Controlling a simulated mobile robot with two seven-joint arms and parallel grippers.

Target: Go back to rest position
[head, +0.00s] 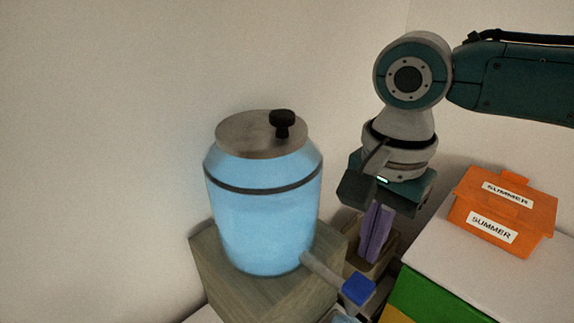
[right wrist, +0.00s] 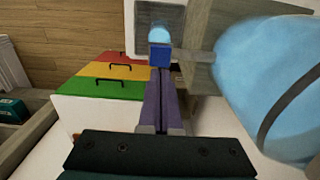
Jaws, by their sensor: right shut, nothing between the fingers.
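My right gripper (head: 375,250) points downward in the head view, just right of a blue drink dispenser (head: 262,215). Its purple fingers are together with nothing between them. They also show in the right wrist view (right wrist: 161,82), their tips close to the blue tap handle (right wrist: 160,58). I cannot tell whether they touch it. The tap handle (head: 357,289) sticks out from the dispenser's lower right in the head view. My left gripper is in neither view.
The dispenser stands on a wooden block (head: 225,285) against the wall. An orange box (head: 500,215) labelled SUMMER sits on a white-topped cabinet (head: 465,265) at the right. Coloured drawers (right wrist: 105,88) show in the right wrist view. Free air lies above the gripper's left side.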

